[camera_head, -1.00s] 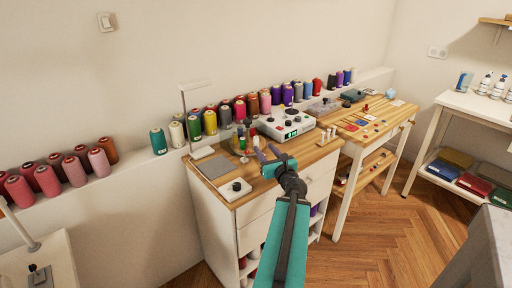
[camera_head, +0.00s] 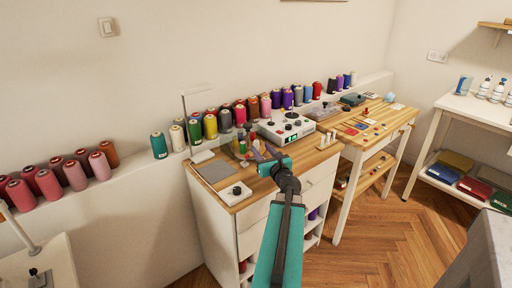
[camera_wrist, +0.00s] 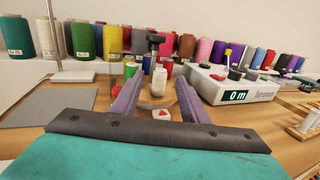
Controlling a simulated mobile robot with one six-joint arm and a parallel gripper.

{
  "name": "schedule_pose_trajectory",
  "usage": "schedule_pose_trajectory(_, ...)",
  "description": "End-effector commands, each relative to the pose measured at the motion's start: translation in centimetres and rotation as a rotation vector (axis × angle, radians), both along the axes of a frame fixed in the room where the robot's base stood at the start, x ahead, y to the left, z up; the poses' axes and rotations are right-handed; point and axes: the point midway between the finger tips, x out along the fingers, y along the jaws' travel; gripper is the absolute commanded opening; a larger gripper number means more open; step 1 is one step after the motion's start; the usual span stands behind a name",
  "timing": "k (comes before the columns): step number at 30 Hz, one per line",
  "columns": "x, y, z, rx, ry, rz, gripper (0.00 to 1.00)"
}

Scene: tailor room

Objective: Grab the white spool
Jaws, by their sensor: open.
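My gripper (camera_wrist: 158,88) is open and empty, with its two purple fingers spread over the wooden table. A small white spool (camera_wrist: 160,82) stands upright between the fingers in the wrist view, a little beyond them. Small red (camera_wrist: 116,76) and green (camera_wrist: 130,69) spools stand to its left, partly behind the left finger. In the head view my gripper (camera_head: 263,153) is over the middle of the table, and the small white spool is too hidden there to make out.
A white scale-like device (camera_wrist: 235,87) with a lit display stands close to the right finger. A small white-and-red item (camera_wrist: 161,113) lies between the fingers. A grey mat (camera_wrist: 55,106) lies to the left. Large thread cones line the ledge behind. A wooden peg rack (camera_wrist: 308,120) stands at right.

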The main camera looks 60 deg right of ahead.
Motion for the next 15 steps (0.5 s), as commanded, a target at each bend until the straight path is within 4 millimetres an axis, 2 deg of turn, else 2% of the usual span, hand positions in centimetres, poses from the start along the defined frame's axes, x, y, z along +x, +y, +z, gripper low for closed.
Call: schedule_pose_trajectory(15,3.3,-2.6,-0.1,0.000,0.000,-0.001,0.41)
